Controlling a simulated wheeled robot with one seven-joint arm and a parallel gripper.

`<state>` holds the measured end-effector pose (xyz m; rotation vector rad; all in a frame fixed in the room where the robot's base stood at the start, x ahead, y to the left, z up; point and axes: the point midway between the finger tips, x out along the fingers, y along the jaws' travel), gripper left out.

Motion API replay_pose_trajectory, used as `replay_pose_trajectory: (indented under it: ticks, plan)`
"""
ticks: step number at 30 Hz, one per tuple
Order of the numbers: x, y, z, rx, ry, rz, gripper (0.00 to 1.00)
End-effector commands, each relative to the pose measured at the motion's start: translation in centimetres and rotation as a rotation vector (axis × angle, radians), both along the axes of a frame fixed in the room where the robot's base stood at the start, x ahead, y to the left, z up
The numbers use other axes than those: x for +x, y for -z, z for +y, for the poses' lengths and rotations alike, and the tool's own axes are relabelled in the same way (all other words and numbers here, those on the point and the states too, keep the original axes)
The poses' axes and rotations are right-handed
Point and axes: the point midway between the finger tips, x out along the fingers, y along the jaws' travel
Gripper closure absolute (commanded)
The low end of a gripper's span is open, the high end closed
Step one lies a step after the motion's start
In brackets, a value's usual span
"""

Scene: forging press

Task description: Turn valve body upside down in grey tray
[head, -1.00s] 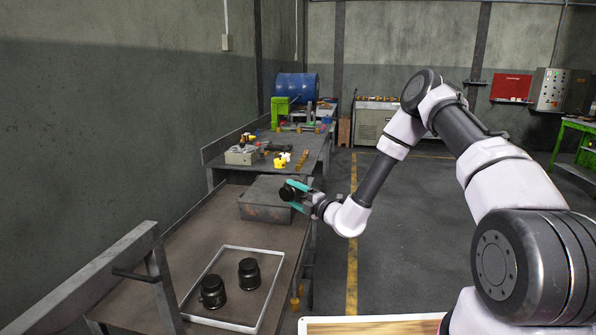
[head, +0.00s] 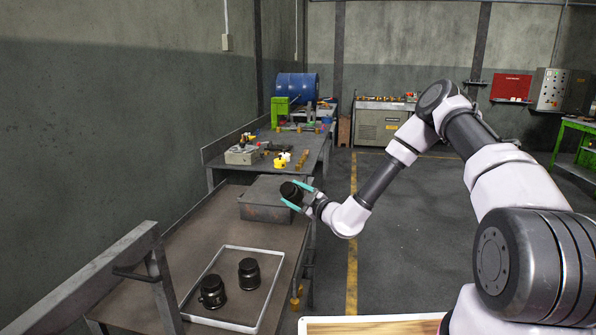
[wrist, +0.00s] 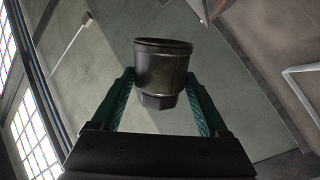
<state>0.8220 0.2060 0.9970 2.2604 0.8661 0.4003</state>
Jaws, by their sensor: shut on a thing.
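My gripper (head: 290,196) has teal fingers shut on a black valve body (head: 289,190), held in the air in front of the grey metal box. In the wrist view the held valve body (wrist: 163,70) sits between the two fingers, its wide rim away from the palm and its narrower faceted end towards it. A tray (head: 219,249) with a light grey rim lies on the near table. Two more black valve bodies stand in it, one at the front left (head: 212,292) and one further back at the right (head: 249,273). My gripper is beyond the tray and above it.
The grey metal box (head: 262,212) stands on the table (head: 205,230) behind the tray. A second bench behind holds a grey block (head: 242,155) and small yellow parts (head: 281,160). A metal rail (head: 95,268) borders the table at the left. The floor at the right is clear.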

Motion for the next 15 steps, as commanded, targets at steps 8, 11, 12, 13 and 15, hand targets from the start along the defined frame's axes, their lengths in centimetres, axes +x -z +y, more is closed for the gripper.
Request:
replay_pose_trajectory:
  ticks: [8,11,12,13,15]
  plan:
    - [0.05,-0.02,-0.08,0.316,0.002,0.292,0.84]
    - [0.02,-0.03,-0.04,0.44,0.001,0.407,0.84]
    - [0.04,-0.03,-0.07,0.479,0.001,0.443,0.84]
    - [0.06,-0.05,-0.08,0.505,0.001,0.465,0.84]
    - [0.04,-0.08,-0.02,0.546,0.001,0.505,0.84]
